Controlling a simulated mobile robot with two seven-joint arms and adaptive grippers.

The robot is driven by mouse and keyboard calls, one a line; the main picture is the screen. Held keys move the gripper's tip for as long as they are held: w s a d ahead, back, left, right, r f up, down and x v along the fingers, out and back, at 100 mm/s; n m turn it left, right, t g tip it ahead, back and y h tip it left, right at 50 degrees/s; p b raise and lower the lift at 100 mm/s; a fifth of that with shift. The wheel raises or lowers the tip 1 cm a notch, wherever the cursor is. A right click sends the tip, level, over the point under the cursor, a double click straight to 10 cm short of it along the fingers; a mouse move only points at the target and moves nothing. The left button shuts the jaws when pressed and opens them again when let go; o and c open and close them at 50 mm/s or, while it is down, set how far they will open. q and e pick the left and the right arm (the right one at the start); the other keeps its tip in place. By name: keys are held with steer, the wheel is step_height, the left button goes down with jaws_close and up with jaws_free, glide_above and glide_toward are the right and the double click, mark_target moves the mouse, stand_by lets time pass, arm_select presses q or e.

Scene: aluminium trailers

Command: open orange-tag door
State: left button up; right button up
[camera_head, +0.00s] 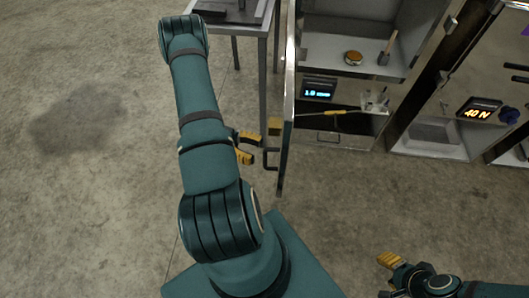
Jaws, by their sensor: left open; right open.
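A metal cabinet door (288,105) stands swung out from the cabinet, seen almost edge-on. A dark handle (270,158) sticks out from its left face. I cannot make out an orange tag on it. My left gripper (259,143), with yellow fingers, is open beside the handle, partly hidden behind my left arm. I cannot tell whether it touches the handle or door. My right gripper (388,270) is open and empty low at the right, above the floor, apart from the cabinet.
The open cabinet has a shelf (330,50) with a round orange-topped item (353,58) and a small brush-like item (387,50). A blue-lit display (319,90) and an orange "40 N" display (478,108) show. A metal table (250,30) stands behind. Floor at left is clear.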

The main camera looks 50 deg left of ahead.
arm_select(q)
steer(key=v, duration=0.7)
steer(key=shift+a, duration=0.25)
steer(key=c, duration=0.7)
jaws_close()
